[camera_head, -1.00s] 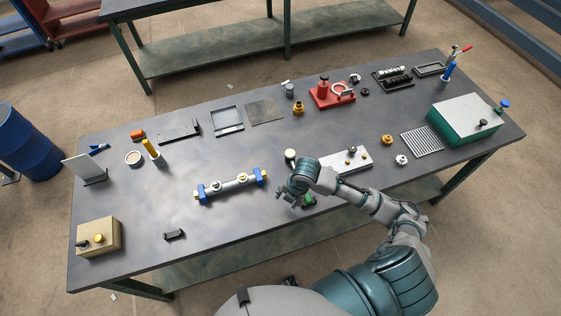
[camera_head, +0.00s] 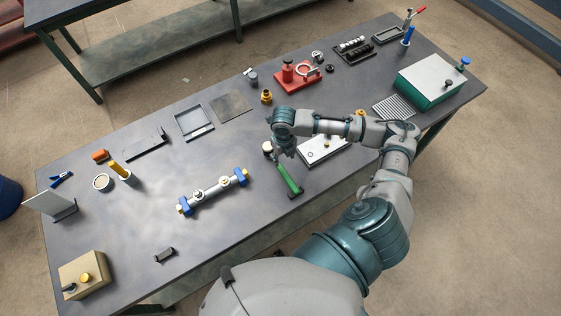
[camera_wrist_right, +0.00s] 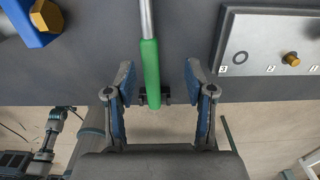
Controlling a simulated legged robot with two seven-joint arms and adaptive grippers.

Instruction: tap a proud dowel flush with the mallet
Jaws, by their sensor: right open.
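The mallet lies on the bench, its pale round head (camera_head: 267,147) showing left of my right wrist and its green handle (camera_head: 289,178) pointing to the front edge. In the wrist view the green handle (camera_wrist_right: 151,72) and part of the metal shaft lie between my open right fingers (camera_wrist_right: 159,78), nearer the left finger, with a gap each side. In the head view my right gripper (camera_head: 286,150) is over the upper mallet. The light dowel plate (camera_head: 313,154) is to the right, partly behind my arm; its numbers 3, 2, 1 and a gold dowel (camera_wrist_right: 290,58) show in the wrist view. My left gripper is out of view.
A metal bar in blue holders (camera_head: 213,193) lies left of the mallet. A red fixture (camera_head: 298,78) and a brass fitting (camera_head: 266,97) stand behind. A small black block (camera_head: 165,255) and a tan box (camera_head: 84,275) are front left. The bench between them is clear.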

